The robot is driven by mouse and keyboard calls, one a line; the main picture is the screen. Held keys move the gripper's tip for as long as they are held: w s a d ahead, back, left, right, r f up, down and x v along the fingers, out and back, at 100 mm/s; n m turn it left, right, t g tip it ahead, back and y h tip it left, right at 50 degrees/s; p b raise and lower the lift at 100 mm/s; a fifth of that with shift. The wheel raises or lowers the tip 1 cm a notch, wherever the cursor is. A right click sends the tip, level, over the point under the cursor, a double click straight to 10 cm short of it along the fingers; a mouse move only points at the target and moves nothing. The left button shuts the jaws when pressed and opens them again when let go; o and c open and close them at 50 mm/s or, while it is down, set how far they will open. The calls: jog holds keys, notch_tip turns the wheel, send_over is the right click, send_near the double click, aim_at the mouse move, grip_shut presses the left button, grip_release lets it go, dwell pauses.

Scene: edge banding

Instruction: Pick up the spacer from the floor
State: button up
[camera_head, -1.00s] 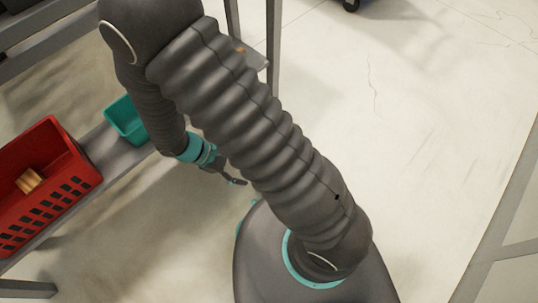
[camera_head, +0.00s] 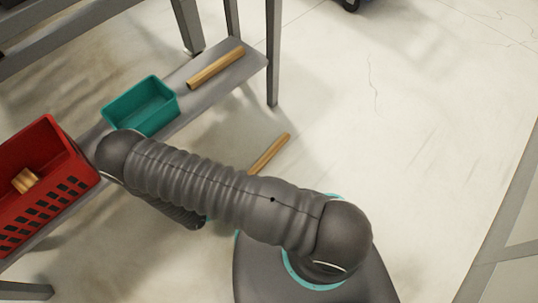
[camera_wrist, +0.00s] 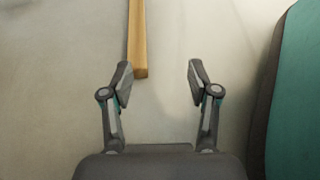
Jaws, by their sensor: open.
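A wooden spacer (camera_head: 269,154) lies on the pale floor near the middle of the head view, partly hidden by my arm. In the wrist view a wooden bar (camera_wrist: 138,38), which looks like the same spacer, runs down from the top edge. Its near end sits just beyond my gripper's fingertips, closer to the left finger. My gripper (camera_wrist: 158,82) is open with nothing between its fingers. In the head view my gripper is hidden behind my arm.
A grey shelf (camera_head: 220,88) holds another wooden piece (camera_head: 215,67), a teal bin (camera_head: 140,106) and a red crate (camera_head: 45,185) with wood in it. A table leg (camera_head: 272,60) stands by the shelf's end. The floor (camera_head: 430,140) on the right is clear.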

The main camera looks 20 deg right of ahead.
jog(key=shift+w+a+n+t+y, duration=0.35)
jog(key=shift+w+a, duration=0.3)
jog(key=shift+w, duration=0.25)
send_near(262, 161)
jog(key=shift+w+d+f, duration=0.2)
jog(key=shift+d+f, duration=0.2)
jog(key=shift+d, duration=0.15)
jog(key=shift+w+d+f, duration=0.25)
jog(key=shift+d+f, duration=0.1)
jog(key=shift+d, duration=0.15)
jog(key=shift+w+r+b+x, duration=0.1)
jog(key=shift+w+b+x, duration=0.15)
jog(key=shift+x, duration=1.35)
jog(key=shift+w+r+b+x, duration=0.1)
jog(key=shift+r+b+x, duration=0.1)
jog(key=shift+x, duration=1.45)
jog(key=shift+a, duration=0.15)
grip_shut()
